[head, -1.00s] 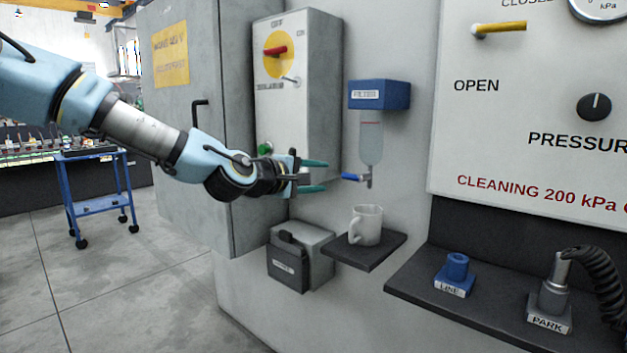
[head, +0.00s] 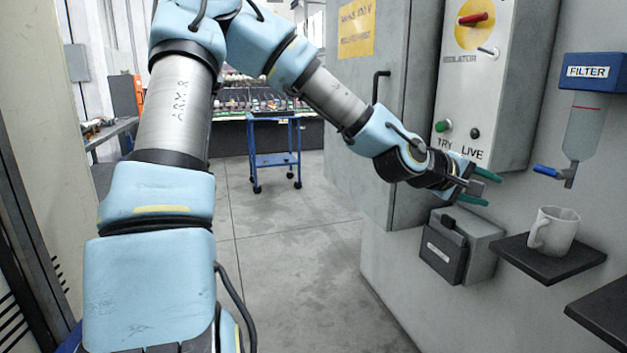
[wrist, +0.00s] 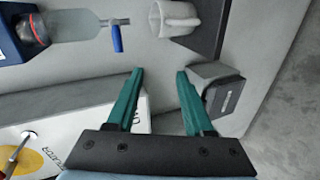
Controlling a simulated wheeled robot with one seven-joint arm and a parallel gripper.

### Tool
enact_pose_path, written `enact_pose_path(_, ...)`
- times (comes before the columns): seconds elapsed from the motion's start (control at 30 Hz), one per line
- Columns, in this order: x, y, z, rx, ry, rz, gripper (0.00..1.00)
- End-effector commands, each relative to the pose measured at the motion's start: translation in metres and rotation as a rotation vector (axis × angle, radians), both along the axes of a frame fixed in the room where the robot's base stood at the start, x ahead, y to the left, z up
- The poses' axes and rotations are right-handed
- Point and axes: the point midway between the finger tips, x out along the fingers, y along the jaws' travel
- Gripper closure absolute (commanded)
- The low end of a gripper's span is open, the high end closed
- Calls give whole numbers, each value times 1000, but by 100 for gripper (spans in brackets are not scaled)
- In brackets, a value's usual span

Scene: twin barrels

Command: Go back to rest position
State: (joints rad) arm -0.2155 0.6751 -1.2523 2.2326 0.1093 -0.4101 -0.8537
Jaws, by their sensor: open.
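My gripper (head: 484,187) is open and empty, with two green fingers held in the air in front of the wall. It also shows in the wrist view (wrist: 160,88), with a clear gap between the fingers. In the head view it is left of the filter unit (head: 593,72) and the white mug (head: 554,231), apart from both. My blue and grey arm reaches across the head view from the left.
The mug stands on a small dark shelf (head: 524,258). A grey box (head: 447,250) is on the wall below my gripper. The isolator panel (head: 505,60) and a grey cabinet (head: 385,150) are close beside it. A blue trolley (head: 276,160) stands farther back on open floor.

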Motion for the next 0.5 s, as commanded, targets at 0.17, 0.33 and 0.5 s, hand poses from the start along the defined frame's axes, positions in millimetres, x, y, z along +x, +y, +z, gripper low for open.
enact_pose_path(0.17,15,85,-83,408,-118,-42,48)
enact_pose_path(0.33,27,202,-122,769,-157,-80,48)
enact_pose_path(0.5,17,322,-117,1038,-112,-106,48)
